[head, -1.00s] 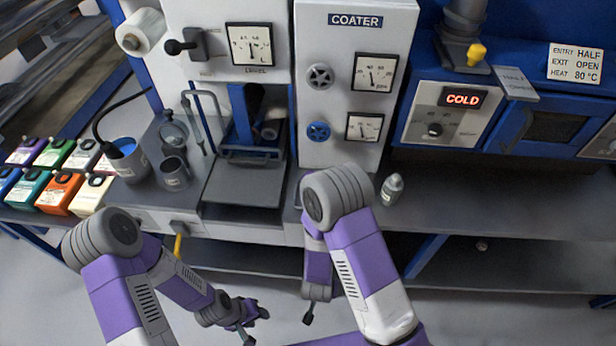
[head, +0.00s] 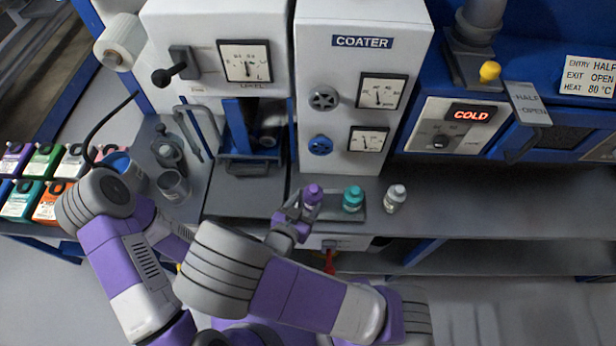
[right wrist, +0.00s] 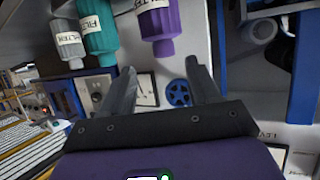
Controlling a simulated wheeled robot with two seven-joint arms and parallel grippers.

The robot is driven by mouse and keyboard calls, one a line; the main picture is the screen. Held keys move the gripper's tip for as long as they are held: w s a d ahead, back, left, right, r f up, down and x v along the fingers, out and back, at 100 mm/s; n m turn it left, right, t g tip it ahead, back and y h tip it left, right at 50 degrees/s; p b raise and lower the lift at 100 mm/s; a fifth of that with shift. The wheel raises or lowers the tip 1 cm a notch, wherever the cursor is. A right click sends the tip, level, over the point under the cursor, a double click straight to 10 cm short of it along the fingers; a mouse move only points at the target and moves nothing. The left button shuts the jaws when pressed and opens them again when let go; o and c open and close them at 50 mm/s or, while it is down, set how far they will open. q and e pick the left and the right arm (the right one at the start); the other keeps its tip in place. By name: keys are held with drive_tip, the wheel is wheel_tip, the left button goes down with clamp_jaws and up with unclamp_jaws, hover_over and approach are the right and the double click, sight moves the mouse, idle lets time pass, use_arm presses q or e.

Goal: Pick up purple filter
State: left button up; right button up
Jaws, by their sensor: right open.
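The purple filter (head: 313,196) stands upright on a small grey tray (head: 337,216) on the bench below the coater. It also shows in the right wrist view (right wrist: 160,27), upside down with a white label. My right gripper (head: 292,208) is at the left side of the purple filter, close to it. In the right wrist view its fingers (right wrist: 160,72) are spread, with nothing held between them. The filter shows beyond the fingertips; I cannot tell whether they touch. My left gripper is hidden behind my arms.
A teal filter (head: 353,199) stands right of the purple one, and a grey filter (head: 396,198) stands farther right. The coater panel (head: 362,80) rises behind. A metal cup (head: 174,186) stands at left. Bench space right of the grey filter is free.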

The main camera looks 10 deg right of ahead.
sight(313, 190)
drive_tip(key=shift+x, duration=1.25)
drive_tip(key=x, duration=0.2)
drive_tip(key=b+x, duration=0.1)
drive_tip(key=x, duration=0.2)
drive_tip(key=shift+w+a+r, duration=0.15)
drive_tip(key=shift+w+r, duration=0.05)
drive_tip(key=shift+w, duration=0.05)
clamp_jaws()
